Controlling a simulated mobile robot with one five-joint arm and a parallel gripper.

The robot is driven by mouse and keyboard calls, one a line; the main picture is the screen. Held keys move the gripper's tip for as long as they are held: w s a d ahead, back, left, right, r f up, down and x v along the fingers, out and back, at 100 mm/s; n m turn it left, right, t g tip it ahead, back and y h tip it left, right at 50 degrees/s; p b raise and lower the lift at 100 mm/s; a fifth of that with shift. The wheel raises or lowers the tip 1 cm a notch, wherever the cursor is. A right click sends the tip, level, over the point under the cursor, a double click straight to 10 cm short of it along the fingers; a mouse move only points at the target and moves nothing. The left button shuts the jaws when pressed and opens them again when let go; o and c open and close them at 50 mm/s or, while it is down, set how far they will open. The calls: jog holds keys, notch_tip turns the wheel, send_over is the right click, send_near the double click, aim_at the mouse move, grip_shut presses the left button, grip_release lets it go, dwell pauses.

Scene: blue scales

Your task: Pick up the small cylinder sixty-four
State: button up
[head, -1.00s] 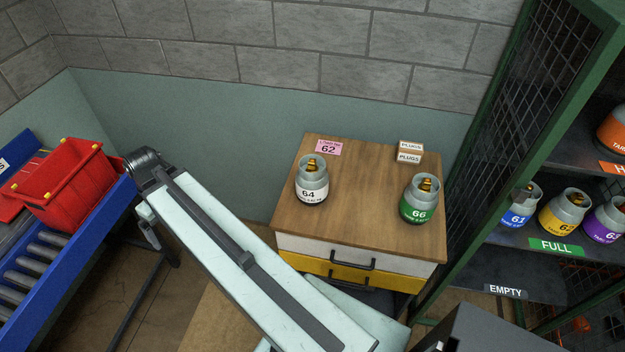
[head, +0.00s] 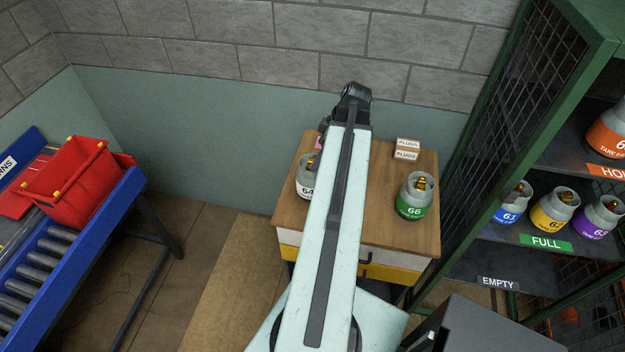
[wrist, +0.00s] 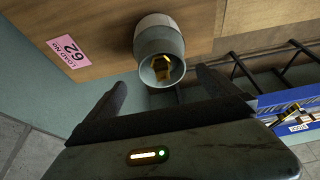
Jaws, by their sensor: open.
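The small cylinder 64 (head: 304,183), grey with a white label band, stands upright on the wooden top of a drawer cabinet (head: 385,222). My arm hides its right side in the head view. In the wrist view the cylinder (wrist: 160,50) shows its open collar and brass valve, just beyond my gripper (wrist: 163,80). The gripper's two dark fingers are apart, with nothing held between them. In the head view my gripper is hidden behind the arm.
Green cylinder 66 (head: 416,196) stands on the right of the cabinet top, with PLUGS boxes (head: 406,149) behind it. A pink card marked 62 (wrist: 67,51) lies near cylinder 64. A green mesh cage (head: 500,130) is right; a red crate (head: 75,185) sits on the left roller conveyor.

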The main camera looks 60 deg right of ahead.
aim_at(312, 159)
jog(key=b+x, duration=0.5)
jog(key=x, duration=0.2)
jog(key=shift+a+f+b, duration=0.2)
jog(key=shift+b, duration=0.2)
jog(key=shift+r, duration=0.15)
jog(key=c, duration=2.1)
jog(key=shift+c, duration=0.2)
jog(key=shift+r, duration=0.1)
notch_tip(312, 159, up, 18)
jog(key=p, duration=1.9)
notch_tip(312, 159, down, 14)
jog(key=b, duration=1.4)
jog(key=shift+r, duration=0.35)
